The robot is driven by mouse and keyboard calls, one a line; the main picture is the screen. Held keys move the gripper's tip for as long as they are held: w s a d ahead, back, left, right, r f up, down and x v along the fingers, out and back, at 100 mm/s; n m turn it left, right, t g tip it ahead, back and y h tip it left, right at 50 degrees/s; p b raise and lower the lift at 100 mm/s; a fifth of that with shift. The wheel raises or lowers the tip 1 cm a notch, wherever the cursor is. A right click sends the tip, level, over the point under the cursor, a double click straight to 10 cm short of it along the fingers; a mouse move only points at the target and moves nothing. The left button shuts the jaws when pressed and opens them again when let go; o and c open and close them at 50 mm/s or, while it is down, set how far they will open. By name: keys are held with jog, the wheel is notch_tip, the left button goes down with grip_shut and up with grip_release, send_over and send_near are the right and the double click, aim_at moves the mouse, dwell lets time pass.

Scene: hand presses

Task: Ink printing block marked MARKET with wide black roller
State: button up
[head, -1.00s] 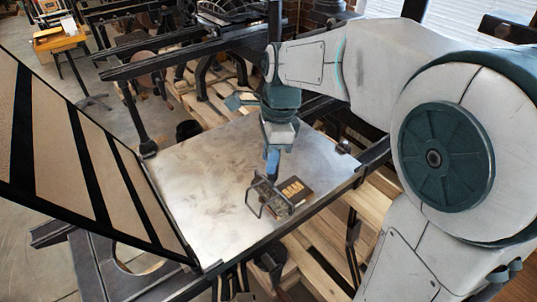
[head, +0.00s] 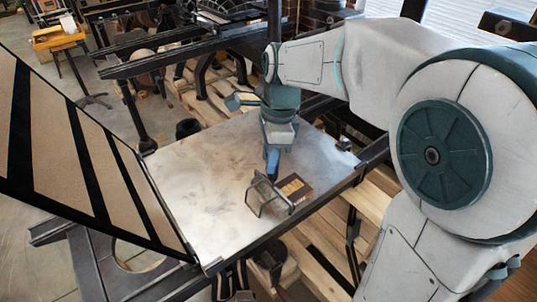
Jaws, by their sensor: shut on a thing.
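My gripper (head: 272,172) points down over the metal press bed (head: 200,200) and is shut on the blue handle (head: 272,161) of a roller with a wire frame (head: 256,199). The roller's drum is hard to make out at this size. The printing block (head: 294,189), brown with pale raised marks on top and dark sides, lies on the bed just right of the frame. Its lettering is too small to read. I cannot tell whether the roller touches the block.
The bed is bare to the left of and behind the block. A hinged frame with dark bars (head: 75,155) stands tilted up along the bed's left edge. A dark rail (head: 290,225) borders the bed's front right side.

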jog(key=shift+d, duration=0.1)
jog(key=shift+w+d+p, duration=1.5)
jog(key=shift+w+d, duration=1.35)
jog(key=shift+d, duration=1.3)
jog(key=shift+s+a+p, duration=0.1)
jog(key=shift+s+a, duration=0.85)
jog(key=shift+a, duration=0.45)
jog(key=shift+s+a+p, duration=0.1)
jog(key=shift+s+a, duration=0.9)
jog(key=shift+a, duration=0.45)
jog(key=shift+s+a+p, duration=0.1)
jog(key=shift+s+a, duration=0.85)
jog(key=shift+a, duration=0.45)
jog(key=shift+w+d+p, duration=1)
jog(key=shift+w+d, duration=1.85)
jog(key=shift+d, duration=1.4)
jog(key=shift+s+a+p, duration=0.15)
jog(key=shift+s+a, duration=0.8)
jog(key=shift+a, duration=0.45)
jog(key=shift+s+a+p, duration=0.1)
jog(key=shift+s+a, duration=0.8)
jog(key=shift+a, duration=0.55)
jog(key=shift+s+a+p, duration=0.15)
jog(key=shift+s+a, duration=0.8)
jog(key=shift+a, duration=0.45)
jog(key=shift+r, duration=0.15)
